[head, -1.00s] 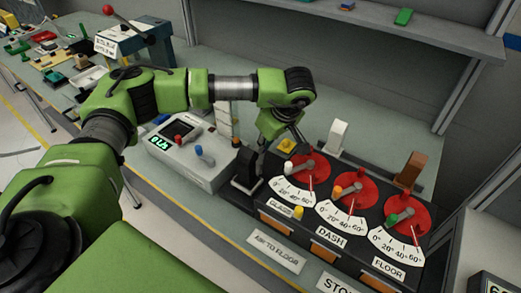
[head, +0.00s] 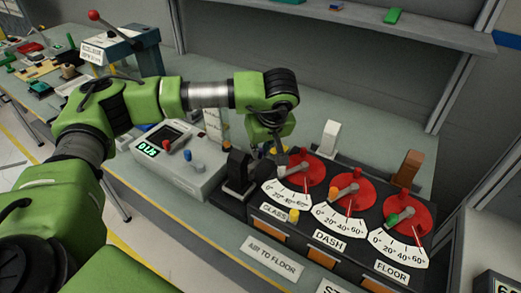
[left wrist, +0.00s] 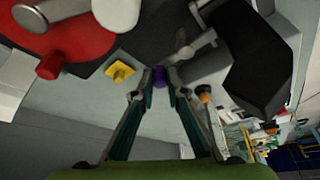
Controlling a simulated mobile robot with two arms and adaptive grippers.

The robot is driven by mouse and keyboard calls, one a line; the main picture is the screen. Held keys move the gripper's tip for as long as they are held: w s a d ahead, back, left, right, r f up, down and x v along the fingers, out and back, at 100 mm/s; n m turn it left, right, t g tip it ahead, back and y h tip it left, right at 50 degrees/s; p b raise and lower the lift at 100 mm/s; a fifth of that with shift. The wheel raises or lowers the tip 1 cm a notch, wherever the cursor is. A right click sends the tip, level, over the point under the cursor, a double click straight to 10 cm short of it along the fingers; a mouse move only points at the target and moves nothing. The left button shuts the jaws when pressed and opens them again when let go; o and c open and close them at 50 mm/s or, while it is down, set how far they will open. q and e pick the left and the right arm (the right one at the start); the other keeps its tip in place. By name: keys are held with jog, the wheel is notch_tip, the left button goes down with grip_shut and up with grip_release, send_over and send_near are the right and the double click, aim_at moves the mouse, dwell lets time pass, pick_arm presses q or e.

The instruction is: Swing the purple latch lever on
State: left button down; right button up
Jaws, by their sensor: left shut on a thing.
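The purple latch lever's tip (left wrist: 160,77) shows in the left wrist view between my fingertips. A grey bar (left wrist: 200,46) runs from near it toward a black upright block (left wrist: 250,65). That block (head: 239,172) stands left of the GLASS dial in the head view. My left gripper (left wrist: 160,88) is shut on the purple tip. In the head view my left gripper (head: 279,158) reaches down between the black block and the GLASS dial, and the purple part cannot be made out there. My right gripper is not in view.
Red dials with levers, one at GLASS (head: 303,168), stand just right of my gripper. A yellow block (left wrist: 120,72) sits close to my fingers. A grey control box (head: 185,160) stands to the left.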

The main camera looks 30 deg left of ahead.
pick_arm(q)
jog(key=c, duration=2)
grip_release()
jog(key=shift+d, duration=0.1)
jog(key=v, duration=1.2)
